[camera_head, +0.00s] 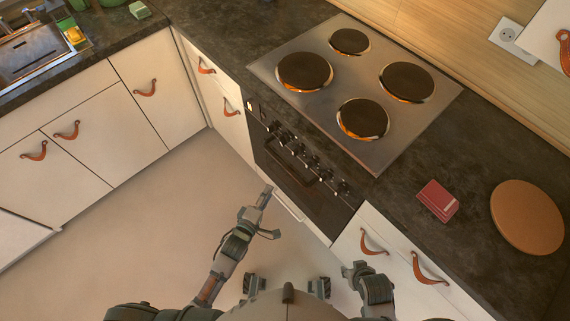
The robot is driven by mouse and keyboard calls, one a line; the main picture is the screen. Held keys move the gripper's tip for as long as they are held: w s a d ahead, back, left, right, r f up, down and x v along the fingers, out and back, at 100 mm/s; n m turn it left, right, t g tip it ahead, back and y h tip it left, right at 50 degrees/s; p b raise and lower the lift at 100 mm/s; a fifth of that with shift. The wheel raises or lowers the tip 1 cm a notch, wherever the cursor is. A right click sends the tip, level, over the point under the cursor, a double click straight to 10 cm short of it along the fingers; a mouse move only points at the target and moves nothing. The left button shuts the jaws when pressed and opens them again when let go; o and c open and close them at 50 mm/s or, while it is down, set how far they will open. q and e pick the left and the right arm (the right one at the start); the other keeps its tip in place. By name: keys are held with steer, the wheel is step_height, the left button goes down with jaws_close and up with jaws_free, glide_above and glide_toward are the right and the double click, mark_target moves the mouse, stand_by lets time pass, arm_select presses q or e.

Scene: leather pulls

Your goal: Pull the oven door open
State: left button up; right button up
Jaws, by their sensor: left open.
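The oven (300,172) is a dark built-in front below the hob, seen steeply from above. Its door looks shut. A dark bar handle (292,178) runs along the front below a row of several knobs (300,155). My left gripper (270,213) is open and empty, over the floor in front of the oven's lower part. It appears apart from the handle. My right gripper (354,270) is at the lower right, in front of the white drawers; its fingers are too small to read.
A steel hob (385,140) with several round plates tops the oven. A red box (437,200) and a round wooden board (527,217) lie on the dark counter (420,240). White cabinets with leather pulls flank the oven. The floor (165,225) at left is clear.

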arm_select(q)
steer(key=b, duration=0.2)
glide_toward(284, 165)
steer(key=f+x, duration=0.1)
steer(key=x, duration=0.3)
steer(key=b+x, duration=0.1)
steer(key=x, duration=0.5)
steer(key=shift+w+d, duration=0.15)
steer(key=shift+w, duration=0.2)
arm_select(e)
steer(key=w+a+r+t+y, duration=0.1)
steer(key=w+a+r+t, duration=0.1)
steer(key=w, duration=0.3)
steer(key=w+a+r+t+y, duration=0.1)
steer(key=w+a+t, duration=0.1)
steer(key=w+t, duration=0.3)
steer(key=shift+w+r, duration=0.4)
steer(key=shift+w, duration=0.15)
arm_select(q)
jaws_close()
